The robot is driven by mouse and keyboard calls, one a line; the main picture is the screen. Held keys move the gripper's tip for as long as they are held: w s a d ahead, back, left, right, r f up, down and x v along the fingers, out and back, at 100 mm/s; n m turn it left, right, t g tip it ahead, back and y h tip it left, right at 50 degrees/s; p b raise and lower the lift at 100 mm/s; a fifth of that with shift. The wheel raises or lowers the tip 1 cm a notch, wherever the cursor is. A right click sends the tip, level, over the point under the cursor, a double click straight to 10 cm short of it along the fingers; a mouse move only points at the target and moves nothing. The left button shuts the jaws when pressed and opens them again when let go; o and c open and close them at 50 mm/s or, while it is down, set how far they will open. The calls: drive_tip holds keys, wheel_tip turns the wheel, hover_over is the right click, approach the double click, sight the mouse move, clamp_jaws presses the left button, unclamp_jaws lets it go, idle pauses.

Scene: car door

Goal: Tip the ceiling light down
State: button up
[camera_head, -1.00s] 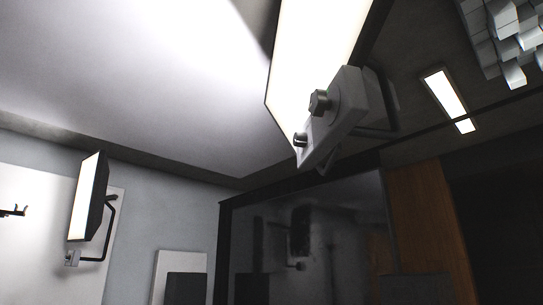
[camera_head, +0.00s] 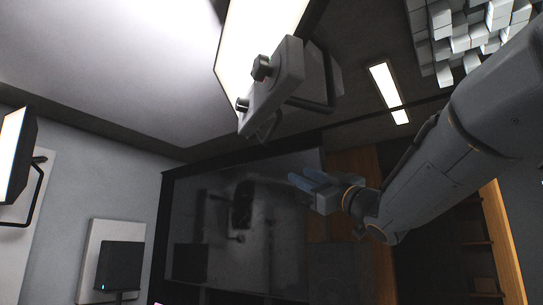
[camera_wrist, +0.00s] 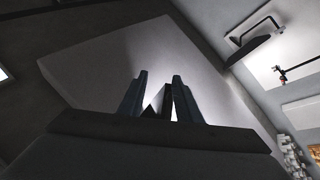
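The ceiling light (camera_head: 262,40) is a bright white panel with a dark frame at the top middle of the head view. A grey box (camera_head: 277,82) with two round knobs is fixed to its lower end, with a dark bracket (camera_head: 312,102) behind. My gripper (camera_head: 297,178) is below and to the right of the box in the picture, apart from it. Its two fingers point left and are spread with nothing between them. In the wrist view my gripper (camera_wrist: 160,85) shows both fingers apart, with a bright area and a dark wedge beyond the gap, probably part of the light.
Another panel light (camera_head: 14,150) on a bracket is on the left wall. A dark glossy screen (camera_head: 205,195) is behind my gripper. White ceiling blocks (camera_head: 470,35) and a lit ceiling strip (camera_head: 384,85) are at upper right. The space between gripper and box looks clear.

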sight(272, 131)
drive_tip(key=s+a+r+n+g+y, duration=0.4)
drive_tip(key=s+r+n+g+y, duration=0.1)
drive_tip(key=s+r+n+y, duration=0.15)
drive_tip(key=shift+n, duration=0.25)
drive_tip(key=p+x, duration=0.1)
drive_tip(key=x, duration=0.2)
drive_tip(key=p+x, duration=0.2)
drive_tip(key=x, duration=0.1)
drive_tip(key=shift+s+r, duration=0.1)
drive_tip(key=shift+r, duration=0.5)
drive_tip(key=shift+w+a+r, duration=0.25)
drive_tip(key=shift+w+a, duration=0.1)
clamp_jaws()
